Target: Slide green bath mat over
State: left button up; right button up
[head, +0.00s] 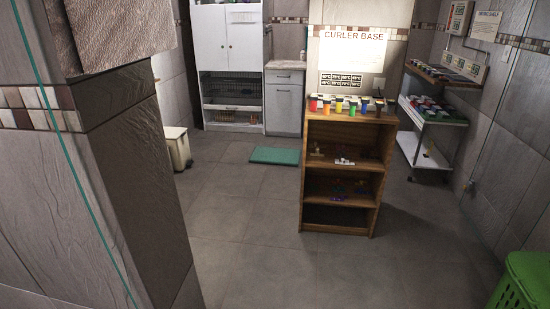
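The green bath mat (275,155) lies flat on the grey tiled floor, some way off in the upper middle of the head view. It is in front of the grey-white drawer cabinet and to the left of the wooden shelf. It looks teal-green and roughly rectangular. Its right end comes close to the shelf's left side in the picture; I cannot tell whether they touch. Neither of my grippers shows in this view.
A tiled pillar (120,160) fills the left foreground. A wooden shelf (345,220) with colored cups on top stands in the middle. A beige bin (177,148) stands at left, a white cart (432,140) at right, and a green basket (522,285) at lower right. The floor between is clear.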

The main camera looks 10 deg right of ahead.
aim_at(264, 156)
jog(key=i+l+z, duration=0.15)
jog(key=i+l, duration=0.25)
jog(key=i+l+z, duration=0.15)
jog(key=i+l, duration=0.2)
jog(key=i+l+z, duration=0.1)
jog(key=i+l, duration=0.2)
jog(key=i, duration=0.3)
jog(key=i+l+z, duration=0.15)
jog(key=i, duration=0.3)
jog(key=i+j+u, duration=0.2)
jog(key=i+u, duration=0.25)
jog(key=i, duration=0.25)
jog(key=i+u, duration=0.45)
jog(key=i, duration=0.25)
jog(key=i+l+u, duration=0.4)
jog(key=i, duration=0.3)
jog(key=i+j+z, duration=0.15)
jog(key=i+z, duration=0.2)
jog(key=i, duration=0.3)
jog(key=i+j+z, duration=0.35)
jog(key=i, duration=0.25)
jog(key=i+j+z, duration=0.4)
jog(key=i, duration=0.2)
